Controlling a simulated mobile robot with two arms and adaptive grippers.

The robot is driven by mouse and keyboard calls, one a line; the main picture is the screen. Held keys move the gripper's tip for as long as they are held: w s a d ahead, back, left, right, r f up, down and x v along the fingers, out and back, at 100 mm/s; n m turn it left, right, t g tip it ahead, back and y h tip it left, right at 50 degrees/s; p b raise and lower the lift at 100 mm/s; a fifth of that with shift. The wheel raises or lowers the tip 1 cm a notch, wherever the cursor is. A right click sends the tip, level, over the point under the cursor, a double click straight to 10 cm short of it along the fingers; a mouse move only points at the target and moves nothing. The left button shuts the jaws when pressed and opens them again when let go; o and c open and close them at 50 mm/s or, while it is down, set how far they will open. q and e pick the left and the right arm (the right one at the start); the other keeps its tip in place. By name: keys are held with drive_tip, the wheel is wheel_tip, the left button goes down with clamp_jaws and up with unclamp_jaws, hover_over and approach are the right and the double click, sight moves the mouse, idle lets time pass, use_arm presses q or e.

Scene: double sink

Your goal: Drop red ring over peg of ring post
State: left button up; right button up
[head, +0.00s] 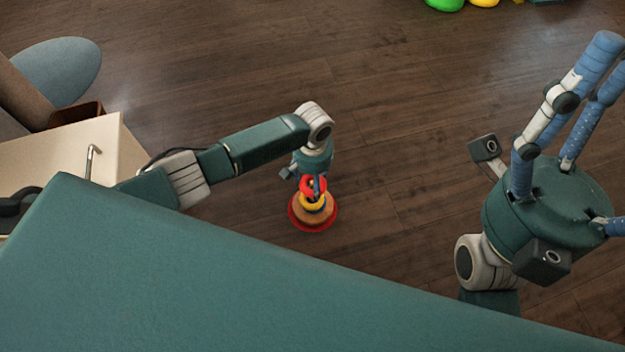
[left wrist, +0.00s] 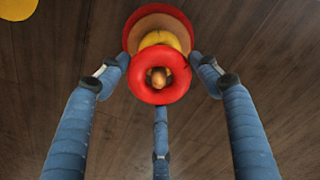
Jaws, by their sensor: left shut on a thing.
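The red ring (left wrist: 142,88) is held at the fingertips of my left gripper (head: 314,186), and it also shows in the head view (head: 306,185). The ring post (head: 300,222) stands on the floor just below, with a red base, a wooden-coloured disc and a yellow ring (left wrist: 160,39). In the left wrist view the rounded tip of the peg (left wrist: 158,78) shows through the ring's hole. Whether the tip has passed into the hole or is only lined up behind it, I cannot tell. My right gripper (head: 606,62) is raised at the right, its blue fingers apart and empty.
Wooden floor (head: 400,150) around the post is clear. A beige cabinet (head: 65,150) with a metal handle and a grey-blue seat (head: 60,70) are at the left. Green (head: 445,4) and yellow (head: 484,2) things lie at the top edge, far from the post.

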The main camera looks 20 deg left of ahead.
use_arm(q)
drive_tip(key=o, duration=1.2)
wheel_tip(320, 180, up, 12)
drive_tip(key=shift+r, duration=0.1)
drive_tip(key=shift+s+d, duration=0.1)
idle(0.5)
